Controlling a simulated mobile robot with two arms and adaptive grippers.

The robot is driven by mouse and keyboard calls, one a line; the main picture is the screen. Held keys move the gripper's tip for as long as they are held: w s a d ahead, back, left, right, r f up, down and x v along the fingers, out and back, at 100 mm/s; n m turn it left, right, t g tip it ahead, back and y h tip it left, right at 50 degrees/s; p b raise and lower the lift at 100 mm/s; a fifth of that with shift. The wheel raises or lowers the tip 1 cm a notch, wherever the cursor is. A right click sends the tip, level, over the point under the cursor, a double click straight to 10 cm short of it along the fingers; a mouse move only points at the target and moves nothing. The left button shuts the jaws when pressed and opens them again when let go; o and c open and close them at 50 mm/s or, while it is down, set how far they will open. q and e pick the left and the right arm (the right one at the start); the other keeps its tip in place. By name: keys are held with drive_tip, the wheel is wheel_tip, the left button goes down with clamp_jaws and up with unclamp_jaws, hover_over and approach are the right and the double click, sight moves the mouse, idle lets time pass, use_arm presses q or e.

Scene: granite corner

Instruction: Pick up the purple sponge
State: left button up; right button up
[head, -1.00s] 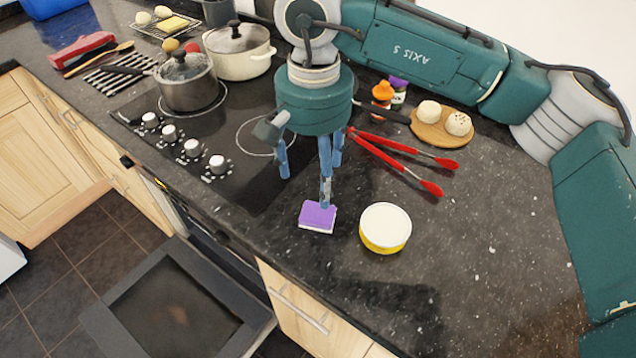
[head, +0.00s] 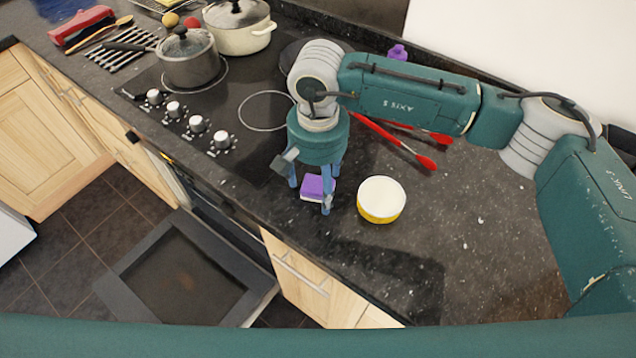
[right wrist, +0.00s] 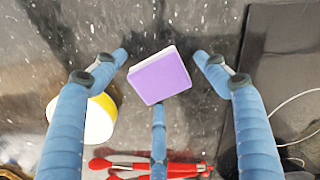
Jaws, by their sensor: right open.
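The purple sponge (head: 313,187), with a white underside, lies on the dark granite counter near its front edge. In the right wrist view the purple sponge (right wrist: 160,77) sits tilted between the fingers. My right gripper (head: 316,196) points down over it, with its fingers spread around it. In the right wrist view my right gripper (right wrist: 160,75) is open, with a gap at each side of the sponge. The third finger's tip is close below the sponge there; I cannot tell whether it touches. My left gripper is not in view.
A yellow and white tub (head: 381,200) stands just right of the sponge. Red tongs (head: 400,143) lie behind. The cooktop (head: 240,120) with a grey pot (head: 188,62) is to the left. An open oven door (head: 185,275) hangs below the counter edge.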

sight(318, 184)
drive_tip(key=shift+c, duration=1)
drive_tip(key=c, duration=0.5)
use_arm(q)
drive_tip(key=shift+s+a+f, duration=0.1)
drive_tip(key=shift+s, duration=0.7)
use_arm(e)
drive_tip(key=c, duration=0.4)
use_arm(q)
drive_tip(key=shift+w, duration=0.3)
use_arm(e)
drive_tip(key=shift+r, duration=0.15)
drive_tip(key=shift+r+b, duration=0.3)
drive_tip(key=shift+r, duration=0.25)
use_arm(q)
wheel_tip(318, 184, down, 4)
drive_tip(key=b, duration=0.3)
drive_tip(key=shift+b, duration=0.3)
use_arm(e)
wheel_tip(318, 184, up, 19)
drive_tip(key=shift+f, duration=0.15)
